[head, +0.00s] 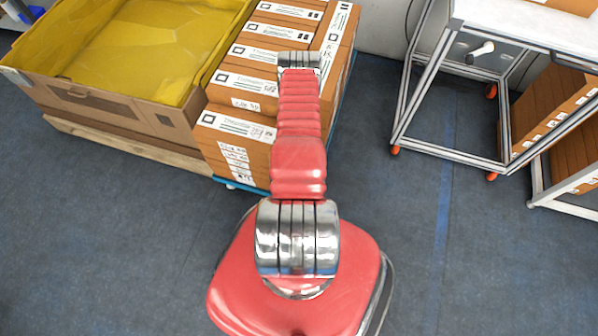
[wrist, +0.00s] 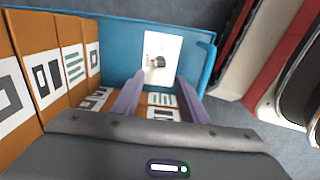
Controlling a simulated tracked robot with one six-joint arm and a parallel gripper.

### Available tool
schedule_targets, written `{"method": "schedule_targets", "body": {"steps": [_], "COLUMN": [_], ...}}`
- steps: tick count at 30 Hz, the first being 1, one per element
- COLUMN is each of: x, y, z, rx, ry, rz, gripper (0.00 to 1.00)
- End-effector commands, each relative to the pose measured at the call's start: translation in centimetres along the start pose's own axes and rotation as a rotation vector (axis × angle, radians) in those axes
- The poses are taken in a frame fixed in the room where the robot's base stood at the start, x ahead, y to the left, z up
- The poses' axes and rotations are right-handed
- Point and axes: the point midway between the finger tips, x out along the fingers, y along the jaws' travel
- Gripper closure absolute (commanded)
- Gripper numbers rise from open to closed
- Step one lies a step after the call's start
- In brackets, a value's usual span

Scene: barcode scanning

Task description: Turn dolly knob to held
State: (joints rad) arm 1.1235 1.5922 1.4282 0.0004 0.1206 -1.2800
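In the wrist view a small knob (wrist: 157,62), dark at one end and pale at the other, sits on a white plate (wrist: 170,46) fixed to a blue dolly panel (wrist: 118,52). My gripper (wrist: 160,80) is open, with its two purple fingers apart and nothing between them. The knob shows just beyond the fingertips, roughly in line with the gap; I cannot tell the exact distance. In the head view my arm reaches over the stacked boxes, and my gripper and the knob are hidden. The dolly's blue edge (head: 346,88) shows beside the boxes.
Labelled brown boxes (head: 236,125) fill the dolly; they also stand close to the left of my gripper in the wrist view (wrist: 70,65). A carton with yellow lining (head: 125,105) is at left. A metal-framed table (head: 450,150) stands at right, with free floor before it.

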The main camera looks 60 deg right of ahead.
Motion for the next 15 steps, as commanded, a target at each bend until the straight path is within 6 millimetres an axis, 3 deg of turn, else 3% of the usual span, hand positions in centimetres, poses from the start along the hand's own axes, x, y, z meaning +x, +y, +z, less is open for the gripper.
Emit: {"method": "schedule_targets", "body": {"steps": [15], "x": [5.5], "y": [-0.1], "z": [0.0], "rx": [0.000], "ry": [0.000], "rz": [0.000], "gripper": [0.60]}}
